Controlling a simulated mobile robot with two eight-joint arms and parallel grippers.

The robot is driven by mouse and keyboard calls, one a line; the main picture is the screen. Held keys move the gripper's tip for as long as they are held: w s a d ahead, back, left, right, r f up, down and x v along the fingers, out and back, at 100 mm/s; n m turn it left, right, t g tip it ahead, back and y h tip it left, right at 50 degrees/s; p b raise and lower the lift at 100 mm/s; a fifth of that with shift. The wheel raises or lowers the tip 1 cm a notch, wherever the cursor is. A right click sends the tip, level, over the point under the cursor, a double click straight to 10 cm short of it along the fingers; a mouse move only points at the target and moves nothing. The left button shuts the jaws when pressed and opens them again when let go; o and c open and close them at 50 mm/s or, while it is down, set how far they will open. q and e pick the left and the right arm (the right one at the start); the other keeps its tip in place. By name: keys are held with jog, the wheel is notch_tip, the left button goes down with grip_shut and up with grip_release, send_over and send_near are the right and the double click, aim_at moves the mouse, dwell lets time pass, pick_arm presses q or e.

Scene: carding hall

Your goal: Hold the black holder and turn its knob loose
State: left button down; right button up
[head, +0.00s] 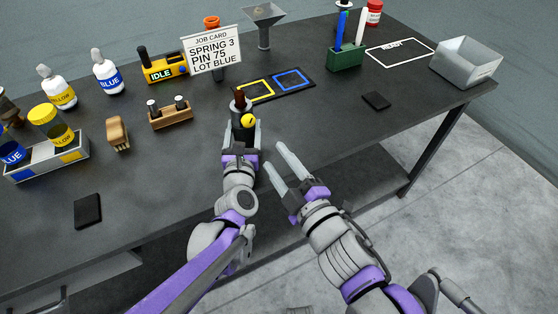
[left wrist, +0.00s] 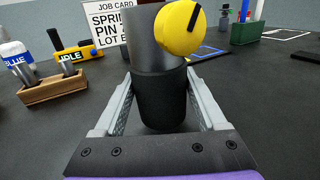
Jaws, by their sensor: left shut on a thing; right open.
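The black holder (head: 237,128) stands on the dark table, with a yellow knob (head: 248,120) on its side and a dark reddish-brown part at its top. In the left wrist view the holder (left wrist: 162,100) is a dark upright cylinder, and the round yellow knob (left wrist: 181,27) has a black mark. My left gripper (head: 241,140) is shut on the holder's lower body, one finger on each side; its fingers also show in the left wrist view (left wrist: 160,108). My right gripper (head: 282,168) is open and empty, to the right of the holder and nearer the table's front edge.
A job card (head: 212,50) stands behind the holder. Yellow and blue framed pads (head: 272,93) lie right of it. A wooden block with pins (head: 171,116) and a brush (head: 118,133) are left.

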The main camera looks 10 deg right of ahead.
pick_arm(q)
grip_release()
jog(key=shift+s, duration=0.1)
